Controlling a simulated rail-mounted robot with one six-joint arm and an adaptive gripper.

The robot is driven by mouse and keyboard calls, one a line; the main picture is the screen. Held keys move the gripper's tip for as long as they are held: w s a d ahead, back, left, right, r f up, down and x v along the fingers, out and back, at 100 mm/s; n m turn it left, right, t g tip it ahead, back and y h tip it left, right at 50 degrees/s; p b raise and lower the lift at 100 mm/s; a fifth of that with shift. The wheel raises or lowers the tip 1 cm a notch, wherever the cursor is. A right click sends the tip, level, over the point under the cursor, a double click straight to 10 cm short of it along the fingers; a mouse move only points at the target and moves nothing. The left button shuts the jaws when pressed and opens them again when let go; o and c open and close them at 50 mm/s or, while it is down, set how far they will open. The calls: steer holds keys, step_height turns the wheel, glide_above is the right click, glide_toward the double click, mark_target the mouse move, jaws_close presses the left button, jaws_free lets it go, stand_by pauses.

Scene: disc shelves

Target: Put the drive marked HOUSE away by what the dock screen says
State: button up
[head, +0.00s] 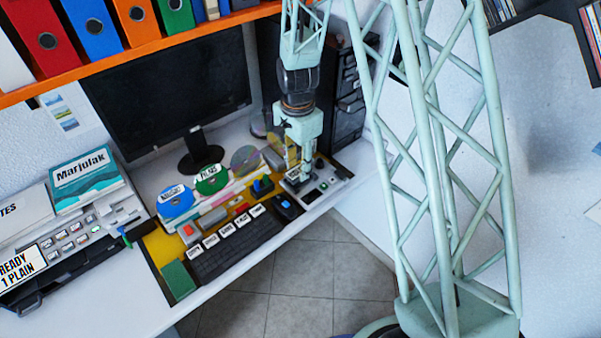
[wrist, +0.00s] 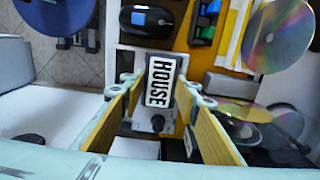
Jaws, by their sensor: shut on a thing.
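The HOUSE drive (wrist: 161,82) is a dark block with a white label, seen in the wrist view. My gripper (wrist: 164,92) is shut on it, with one yellow-padded finger at each side. In the head view my gripper (head: 299,172) points down at the right end of the desk, over a pale grey unit; the drive is hard to make out there. I cannot tell whether the drive touches that unit. A white screen or sign (head: 22,268) at the far left reads "READY 1 PLAIN", partly cut by the picture edge. Several small labelled pieces (head: 75,236) sit in the rack behind it.
A black keyboard (head: 238,245) has several white labels along its back edge. A mouse (head: 288,206) lies close to my gripper. Upright discs, one blue (head: 175,201) and one green (head: 211,179), stand behind. A monitor (head: 170,95) and black tower (head: 345,90) stand at the back.

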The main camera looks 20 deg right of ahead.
steer(key=shift+w+d, duration=0.1)
steer(key=shift+w+d+f, duration=0.2)
steer(key=shift+w+d, duration=0.15)
steer(key=shift+d, duration=0.15)
steer(key=shift+a+f+b, duration=0.1)
steer(key=shift+f+b, duration=0.4)
steer(key=shift+f, duration=1.1)
steer(key=shift+f, duration=0.2)
steer(key=o, duration=1)
steer(key=shift+r, duration=0.2)
step_height(320, 180, up, 11)
steer(key=shift+f+p, duration=0.15)
steer(key=shift+p, duration=0.8)
steer(key=shift+r, duration=0.65)
